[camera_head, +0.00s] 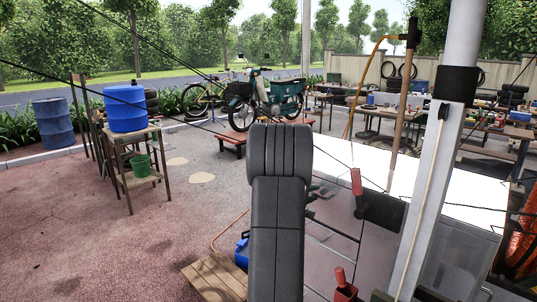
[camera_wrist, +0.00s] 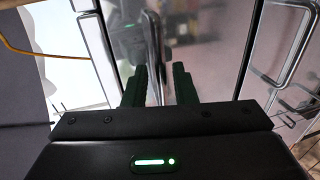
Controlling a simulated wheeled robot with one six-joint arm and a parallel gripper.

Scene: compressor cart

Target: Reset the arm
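My arm (camera_head: 278,225) stands up in the middle of the camera_head view and hides my gripper there. In the camera_wrist view my gripper (camera_wrist: 160,80) shows two dark green fingers set apart, with a gap between them. A chrome bar handle (camera_wrist: 154,45) on a shiny metal panel (camera_wrist: 200,45) shows beyond and between the fingers. I cannot tell how far the handle is from them, and nothing is seen clamped.
A post (camera_head: 440,150) stands close on the right, near a red-handled tool (camera_head: 356,182). A white top (camera_head: 335,160) lies behind my arm. A blue drum (camera_head: 125,108) sits on a wooden stand at left. The paved floor (camera_head: 100,235) at left is largely clear.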

